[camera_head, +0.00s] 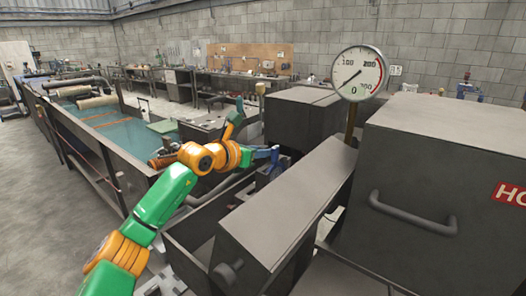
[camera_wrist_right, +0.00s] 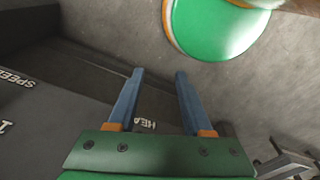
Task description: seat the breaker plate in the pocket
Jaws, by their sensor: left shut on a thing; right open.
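My left arm comes in from the lower left in the head view, over the dark machine. Its blue-fingered gripper (camera_head: 268,155) is beside the dark machine parts at the middle. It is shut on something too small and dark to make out. I cannot pick out the breaker plate or its pocket with certainty; the arm and the machine housing block part of that area. My right gripper (camera_wrist_right: 155,75) shows in the right wrist view, with its two blue fingers apart and nothing between them. It does not show clearly in the head view.
A long dark housing (camera_head: 282,208) lies in front of my left gripper's area. A large box with a handle (camera_head: 415,212) fills the right. A round dial gauge (camera_head: 359,73) stands above the machine. A long water trough (camera_head: 120,128) runs back left. Grey floor is clear at far left.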

